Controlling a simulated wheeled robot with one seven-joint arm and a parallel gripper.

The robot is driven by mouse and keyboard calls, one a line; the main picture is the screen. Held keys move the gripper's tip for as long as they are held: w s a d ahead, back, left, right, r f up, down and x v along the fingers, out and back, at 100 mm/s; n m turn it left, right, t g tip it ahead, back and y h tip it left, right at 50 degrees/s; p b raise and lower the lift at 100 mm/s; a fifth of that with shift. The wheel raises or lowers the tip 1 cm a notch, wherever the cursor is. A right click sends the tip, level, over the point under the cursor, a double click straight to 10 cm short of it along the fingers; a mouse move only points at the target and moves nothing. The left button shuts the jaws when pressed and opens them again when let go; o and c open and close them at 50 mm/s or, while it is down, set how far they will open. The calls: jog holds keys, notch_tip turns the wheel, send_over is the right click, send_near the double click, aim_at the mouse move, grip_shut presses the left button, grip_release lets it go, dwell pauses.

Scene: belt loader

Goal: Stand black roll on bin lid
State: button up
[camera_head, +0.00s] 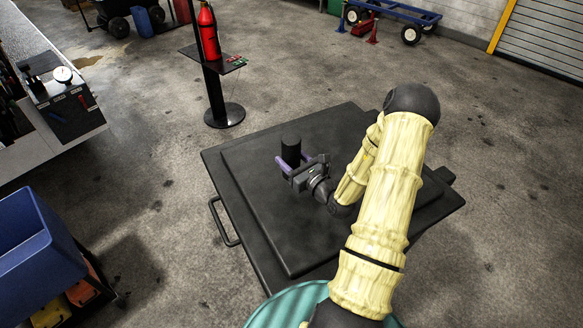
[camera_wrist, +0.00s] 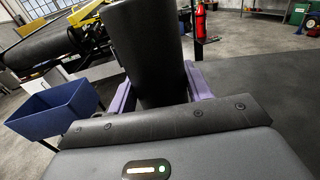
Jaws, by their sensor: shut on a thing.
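The black roll (camera_head: 291,149) is an upright black cylinder over the black bin lid (camera_head: 335,135). In the head view it stands near the middle of the lid; whether its base touches the lid is hard to tell. My gripper (camera_head: 292,163) comes in low from the right, with its purple fingers on both sides of the roll, shut on it. In the wrist view the roll (camera_wrist: 148,50) fills the upper middle, tilted slightly in the picture, between the purple fingers (camera_wrist: 160,90). The roll's lower end is hidden there behind my gripper's body.
A red fire extinguisher (camera_head: 208,35) stands on a black post with a round base beyond the lid. A blue bin (camera_head: 35,243) is at lower left, below a grey workbench (camera_head: 75,125). The lid around the roll is clear, and a side handle (camera_head: 222,222) sticks out left.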

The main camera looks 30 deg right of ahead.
jog(key=shift+f+p, duration=0.6)
jog(key=shift+f, duration=1.45)
jog(key=shift+f, duration=0.1)
jog(key=o, duration=1.2)
